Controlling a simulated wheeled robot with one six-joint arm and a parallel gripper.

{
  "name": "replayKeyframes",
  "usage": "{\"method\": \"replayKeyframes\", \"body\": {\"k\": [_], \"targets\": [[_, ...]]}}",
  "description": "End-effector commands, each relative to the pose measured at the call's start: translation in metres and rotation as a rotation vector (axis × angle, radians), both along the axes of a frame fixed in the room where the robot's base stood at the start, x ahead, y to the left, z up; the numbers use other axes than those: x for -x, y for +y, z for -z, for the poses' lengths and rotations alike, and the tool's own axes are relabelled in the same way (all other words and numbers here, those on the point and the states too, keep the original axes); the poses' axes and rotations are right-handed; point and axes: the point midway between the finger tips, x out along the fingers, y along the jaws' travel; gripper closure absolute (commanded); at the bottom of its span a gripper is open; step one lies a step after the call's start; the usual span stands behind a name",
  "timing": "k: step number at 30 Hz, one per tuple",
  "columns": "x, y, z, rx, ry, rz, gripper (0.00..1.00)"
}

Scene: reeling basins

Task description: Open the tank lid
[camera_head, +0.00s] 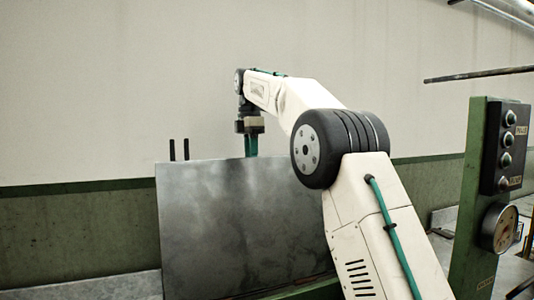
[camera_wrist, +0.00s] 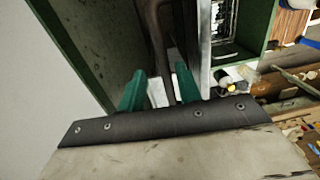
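The tank lid looks like a broad grey metal panel (camera_head: 240,225) standing steeply raised in the head view. My gripper (camera_head: 250,150) points down at the panel's top edge, and its green fingertips are partly hidden behind it. In the wrist view my gripper (camera_wrist: 160,90) shows two green fingers with a gap between them. A dark brownish bar (camera_wrist: 158,35) runs into that gap. I cannot tell whether the fingers press on it. A pale, narrow edge (camera_wrist: 199,50) runs just right of the fingers. The tank's inside is hidden in the head view.
Two short black posts (camera_head: 179,150) rise at the panel's top left. A green post (camera_head: 474,210) with a control box (camera_head: 506,147) and a round gauge (camera_head: 499,228) stands at the right. A dark rod (camera_head: 480,74) juts in above. Behind is a plain wall.

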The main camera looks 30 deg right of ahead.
Motion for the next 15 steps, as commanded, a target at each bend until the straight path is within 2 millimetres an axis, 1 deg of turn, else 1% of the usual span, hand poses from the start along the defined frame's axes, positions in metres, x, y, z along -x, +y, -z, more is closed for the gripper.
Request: {"method": "replayKeyframes", "body": {"k": [4, 15], "targets": [[-0.001, 0.001, -0.013, 0.0, -0.001, -0.001, 0.66], [0.035, 0.004, -0.016, 0.0, 0.0, -0.002, 0.66]]}}
